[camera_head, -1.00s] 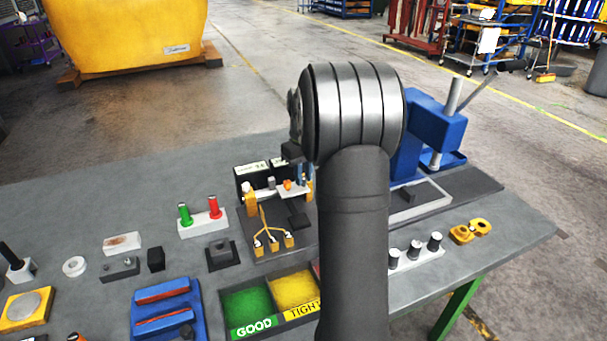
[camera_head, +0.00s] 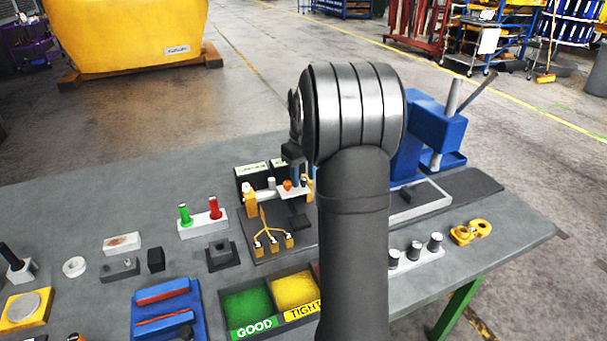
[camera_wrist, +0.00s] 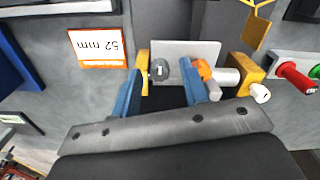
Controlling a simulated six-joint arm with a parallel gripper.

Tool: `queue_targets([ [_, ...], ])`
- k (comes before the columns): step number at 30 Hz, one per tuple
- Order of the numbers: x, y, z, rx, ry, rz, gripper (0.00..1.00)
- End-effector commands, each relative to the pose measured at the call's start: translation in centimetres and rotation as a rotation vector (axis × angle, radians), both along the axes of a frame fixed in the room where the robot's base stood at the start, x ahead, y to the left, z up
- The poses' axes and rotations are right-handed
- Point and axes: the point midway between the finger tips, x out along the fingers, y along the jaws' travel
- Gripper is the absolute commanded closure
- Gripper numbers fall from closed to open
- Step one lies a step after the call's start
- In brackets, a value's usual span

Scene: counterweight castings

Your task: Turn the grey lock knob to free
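The grey lock knob (camera_wrist: 159,69), dark and round with a small pale mark, is beside a yellow bracket (camera_wrist: 143,68) of a gauge fixture in the wrist view. My gripper (camera_wrist: 162,66) has its two blue fingers apart, one on each side of the knob. A gap shows between the knob and the right finger; I cannot tell whether the left finger touches. An orange knob (camera_wrist: 204,70) lies just beyond the right finger. A short grey peg (camera_wrist: 214,92) and a white end knob (camera_wrist: 260,93) follow. In the head view, my gripper largely hides the grey knob.
A "52 mm" card (camera_wrist: 97,47) lies left of the fixture in the wrist view. Red and green handles (camera_head: 213,208) stand left of the fixture in the head view. Green and yellow bins (camera_head: 246,302) are in front. A blue press (camera_head: 436,132) stands to the right.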

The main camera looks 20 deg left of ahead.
Motion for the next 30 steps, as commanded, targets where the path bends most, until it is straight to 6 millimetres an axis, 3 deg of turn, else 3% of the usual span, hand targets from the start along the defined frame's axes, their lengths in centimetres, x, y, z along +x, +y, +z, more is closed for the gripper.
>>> queue_targets([
  [4, 0.0, 0.0, 0.4, 0.000, 0.000, 0.000, 0.59],
  [8, 0.1, 0.0, 2.0, 0.001, -0.002, 0.000, 0.59],
  [21, 0.0, 0.0, 12.5, 0.002, -0.003, 0.000, 0.59],
  [30, 0.0, 0.0, 16.8, 0.000, -0.001, 0.000, 0.59],
])
